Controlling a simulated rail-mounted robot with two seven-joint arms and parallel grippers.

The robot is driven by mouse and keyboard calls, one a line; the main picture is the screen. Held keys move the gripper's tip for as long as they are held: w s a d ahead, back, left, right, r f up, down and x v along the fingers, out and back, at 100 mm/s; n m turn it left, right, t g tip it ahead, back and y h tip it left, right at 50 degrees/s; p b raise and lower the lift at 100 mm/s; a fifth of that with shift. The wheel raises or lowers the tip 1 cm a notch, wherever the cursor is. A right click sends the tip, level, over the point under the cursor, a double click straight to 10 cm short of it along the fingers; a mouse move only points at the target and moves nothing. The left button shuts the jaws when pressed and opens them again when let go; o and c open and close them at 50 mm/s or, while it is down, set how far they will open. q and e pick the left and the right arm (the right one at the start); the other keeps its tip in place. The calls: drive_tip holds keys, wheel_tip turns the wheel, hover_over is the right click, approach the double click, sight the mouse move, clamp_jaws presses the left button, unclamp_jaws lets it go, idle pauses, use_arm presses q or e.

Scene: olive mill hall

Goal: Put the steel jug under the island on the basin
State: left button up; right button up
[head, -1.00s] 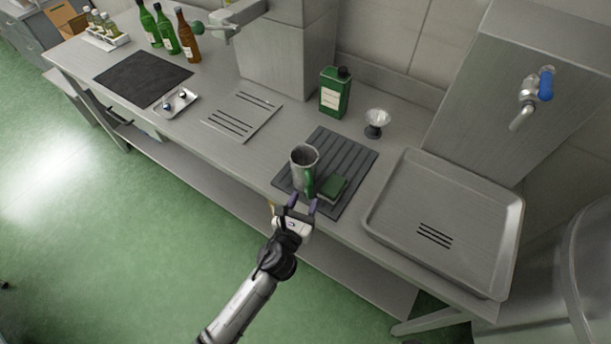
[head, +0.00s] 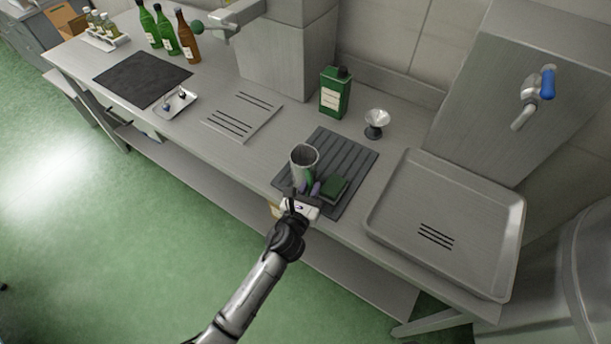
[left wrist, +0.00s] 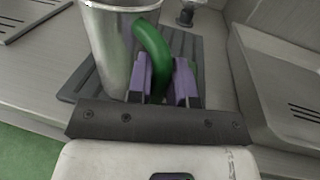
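The steel jug (head: 304,164) stands upright on a dark ribbed mat (head: 352,158) on the counter. Its green handle (left wrist: 155,50) faces my left gripper. My left gripper (head: 308,188) is at the handle, with its purple fingers (left wrist: 165,82) on either side of it; they look still parted, and firm contact on both sides does not show. The shallow steel basin (head: 393,190), with slots in its floor, is to the right of the mat and is empty. A tap with a blue lever (head: 545,84) juts from the steel block above it. My right gripper is not in view.
A green tin (head: 335,92) and a small metal cup on a dark base (head: 376,122) stand behind. Bottles (head: 166,30) and a small tray (head: 185,106) are farther left.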

use_arm(q)
clamp_jaws()
drive_tip(key=shift+r, duration=0.1)
